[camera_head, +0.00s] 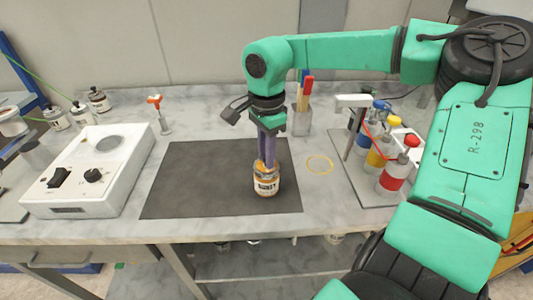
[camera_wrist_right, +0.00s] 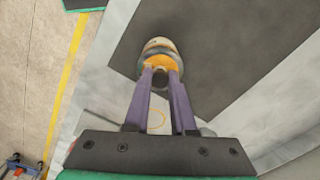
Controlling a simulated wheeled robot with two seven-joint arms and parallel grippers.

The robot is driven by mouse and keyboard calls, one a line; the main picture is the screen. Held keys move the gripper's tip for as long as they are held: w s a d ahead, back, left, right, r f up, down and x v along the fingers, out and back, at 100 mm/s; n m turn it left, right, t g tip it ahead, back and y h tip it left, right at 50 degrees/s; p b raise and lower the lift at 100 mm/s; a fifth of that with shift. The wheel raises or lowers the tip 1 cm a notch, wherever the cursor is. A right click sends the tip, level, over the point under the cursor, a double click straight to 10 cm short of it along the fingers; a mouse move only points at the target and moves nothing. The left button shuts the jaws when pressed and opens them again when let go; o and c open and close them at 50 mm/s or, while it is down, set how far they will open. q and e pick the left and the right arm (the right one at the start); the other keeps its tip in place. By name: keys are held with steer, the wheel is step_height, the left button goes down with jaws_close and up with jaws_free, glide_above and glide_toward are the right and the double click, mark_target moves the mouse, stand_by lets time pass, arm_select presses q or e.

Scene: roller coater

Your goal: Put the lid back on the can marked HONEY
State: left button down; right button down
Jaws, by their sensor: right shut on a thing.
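The can marked HONEY (camera_head: 267,188) stands upright on the dark mat, its pale label facing me. My right gripper (camera_head: 266,164) points down over it, with its purple fingers at the can's top. In the right wrist view the gripper (camera_wrist_right: 161,72) is shut on a small dark round piece, which looks like the lid (camera_wrist_right: 160,80). Orange shows just beyond it at the can's top (camera_wrist_right: 155,47). The fingers hide part of the top, so I cannot tell whether the lid is seated or just above the rim. My left gripper is not in view.
The dark mat (camera_head: 190,185) is mostly clear around the can. A yellow ring (camera_head: 319,164) lies on the bench to the right. Bottles with red, yellow and blue tops (camera_head: 394,178) stand farther right. A white hotplate-like device (camera_head: 90,170) sits at left.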

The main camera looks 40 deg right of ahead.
stand_by(0.4)
steer(key=shift+c, duration=1)
jaws_free()
steer(key=shift+r+p, duration=2.8)
steer(key=shift+r, duration=0.7)
jaws_close()
steer(key=shift+f, duration=0.15)
